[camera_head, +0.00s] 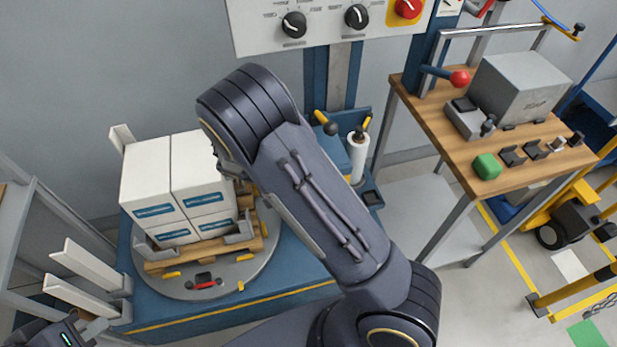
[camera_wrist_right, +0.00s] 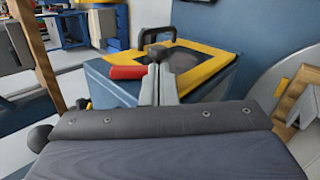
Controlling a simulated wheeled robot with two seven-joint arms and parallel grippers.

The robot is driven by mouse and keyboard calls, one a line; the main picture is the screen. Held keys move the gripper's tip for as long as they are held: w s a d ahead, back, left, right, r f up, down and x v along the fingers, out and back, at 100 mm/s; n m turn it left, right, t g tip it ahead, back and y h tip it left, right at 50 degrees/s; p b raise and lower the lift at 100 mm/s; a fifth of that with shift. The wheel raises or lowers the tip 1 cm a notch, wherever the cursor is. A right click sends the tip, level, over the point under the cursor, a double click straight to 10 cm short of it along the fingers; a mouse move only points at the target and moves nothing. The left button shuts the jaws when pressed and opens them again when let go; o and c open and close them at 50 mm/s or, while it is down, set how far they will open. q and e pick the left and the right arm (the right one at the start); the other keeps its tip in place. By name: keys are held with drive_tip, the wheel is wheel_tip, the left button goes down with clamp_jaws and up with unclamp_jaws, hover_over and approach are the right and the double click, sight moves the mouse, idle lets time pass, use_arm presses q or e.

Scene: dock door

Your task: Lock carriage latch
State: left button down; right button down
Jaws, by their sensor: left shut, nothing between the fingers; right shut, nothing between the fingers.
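The blue film carriage (camera_head: 337,155) stands on the mast behind my right arm, with a white film roll (camera_head: 358,150) and a yellow lever with a dark knob (camera_head: 326,123). My arm hides part of it. I cannot tell which part is the latch. In the right wrist view, a blue housing has a yellow top (camera_wrist_right: 215,68), a black handle (camera_wrist_right: 174,38) and a red grip (camera_wrist_right: 127,72). My right gripper (camera_wrist_right: 158,85) is shut and empty in front of it; contact is unclear. My left gripper (camera_head: 96,327) is shut and empty at the lower left.
White boxes (camera_head: 152,180) stand on a wooden pallet on the turntable (camera_head: 222,288). A control panel (camera_head: 265,30) is above. A yellow pallet truck (camera_head: 580,205) is far right.

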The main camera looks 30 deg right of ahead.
drive_tip(key=shift+f, duration=0.15)
idle(0.6)
drive_tip(key=shift+r+p, duration=0.45)
drive_tip(key=shift+r, duration=0.35)
drive_tip(key=v, duration=0.7)
drive_tip(key=shift+a+r, duration=0.2)
drive_tip(key=shift+r, duration=0.15)
